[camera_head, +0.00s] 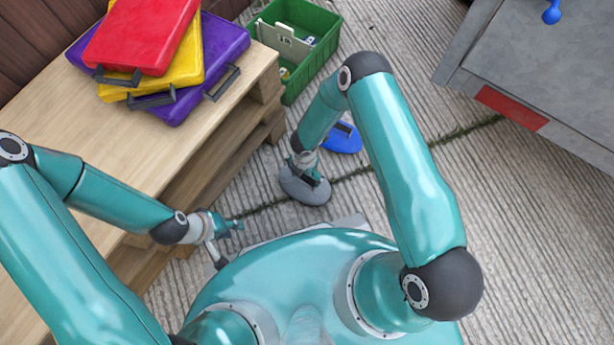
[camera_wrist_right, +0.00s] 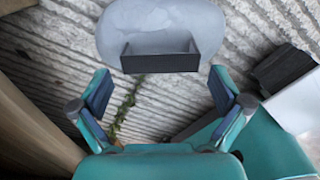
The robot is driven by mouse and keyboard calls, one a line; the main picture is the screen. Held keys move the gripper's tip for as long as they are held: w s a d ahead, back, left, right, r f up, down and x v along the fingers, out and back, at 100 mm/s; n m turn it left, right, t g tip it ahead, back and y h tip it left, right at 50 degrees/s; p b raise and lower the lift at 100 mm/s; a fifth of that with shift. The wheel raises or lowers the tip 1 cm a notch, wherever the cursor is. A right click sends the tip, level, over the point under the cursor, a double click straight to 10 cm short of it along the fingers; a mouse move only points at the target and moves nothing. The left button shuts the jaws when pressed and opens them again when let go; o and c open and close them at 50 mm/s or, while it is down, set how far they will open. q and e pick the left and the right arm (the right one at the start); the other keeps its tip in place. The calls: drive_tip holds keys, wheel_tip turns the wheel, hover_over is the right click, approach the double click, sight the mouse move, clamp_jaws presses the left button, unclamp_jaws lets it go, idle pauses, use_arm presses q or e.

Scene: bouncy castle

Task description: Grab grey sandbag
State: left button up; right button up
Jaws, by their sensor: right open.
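The grey sandbag (camera_head: 305,194) lies on the ribbed concrete floor to the right of the wooden bench. It is a rounded, flat bag with a dark handle. In the right wrist view the grey sandbag (camera_wrist_right: 165,22) fills the top middle, its dark handle facing the camera. My right gripper (camera_wrist_right: 160,82) is open and empty, its two fingers spread apart, with the handle just beyond the fingertips. In the head view my right gripper (camera_head: 306,170) is over the sandbag and partly hides it. My left gripper (camera_head: 228,238) is open and empty beside the bench.
A blue sandbag (camera_head: 344,140) lies just behind the grey one. The wooden bench (camera_head: 60,120) at the left carries stacked red, yellow and purple cases. A green crate (camera_head: 325,60) stands at the back. A grey metal box (camera_head: 560,75) is at the right. Floor between is clear.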

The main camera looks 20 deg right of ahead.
wheel_tip(320, 180, down, 4)
drive_tip(key=shift+f+b, duration=0.1)
drive_tip(key=shift+b, duration=0.65)
drive_tip(key=c, duration=1.3)
drive_tip(key=shift+w+r, duration=0.1)
drive_tip(key=shift+r, duration=0.1)
drive_tip(key=shift+c, duration=0.9)
drive_tip(key=shift+r, duration=0.1)
